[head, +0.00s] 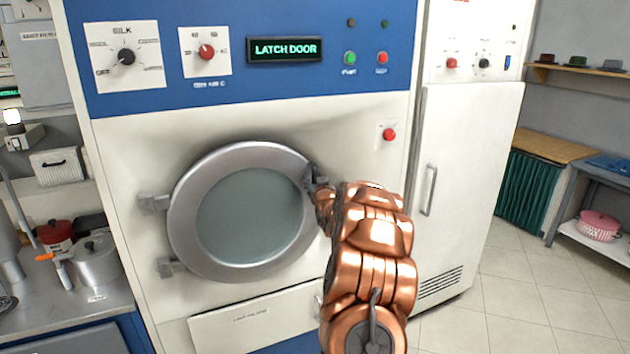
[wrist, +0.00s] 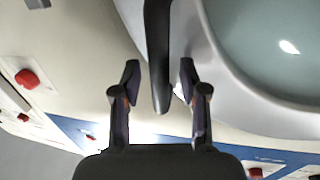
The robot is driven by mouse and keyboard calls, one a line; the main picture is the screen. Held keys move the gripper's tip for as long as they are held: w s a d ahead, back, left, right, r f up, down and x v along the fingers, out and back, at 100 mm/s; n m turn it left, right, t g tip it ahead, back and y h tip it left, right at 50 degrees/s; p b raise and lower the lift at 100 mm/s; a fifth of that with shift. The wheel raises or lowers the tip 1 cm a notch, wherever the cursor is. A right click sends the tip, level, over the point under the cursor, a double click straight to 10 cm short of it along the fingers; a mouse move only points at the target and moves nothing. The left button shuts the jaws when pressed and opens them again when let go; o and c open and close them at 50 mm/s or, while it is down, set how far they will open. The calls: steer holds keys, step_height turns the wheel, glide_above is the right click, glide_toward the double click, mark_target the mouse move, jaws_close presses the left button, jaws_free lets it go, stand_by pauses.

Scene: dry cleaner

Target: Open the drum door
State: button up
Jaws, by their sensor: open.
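The round drum door (head: 182,235) has a grey metal ring and a glass window. It sits against the white machine front, hinges on its left; I cannot tell whether it is latched. Its dark handle (wrist: 157,40) is at the ring's right side, mostly hidden by my gripper in the head view. My gripper (head: 318,184) is at the handle. In the wrist view my gripper (wrist: 159,82) is open, one finger on each side of the handle's free end, with gaps on both sides. The display (head: 285,49) reads LATCH DOOR.
A red button (head: 389,134) is on the machine front right of the door. A drawer panel (head: 255,318) is below it. A white cabinet (head: 465,190) stands at the right. A counter with pots (head: 95,262) is at the left. Tiled floor is clear at the right.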

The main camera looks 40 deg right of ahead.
steer(key=shift+c, duration=0.4)
jaws_close()
steer(key=shift+s, duration=0.1)
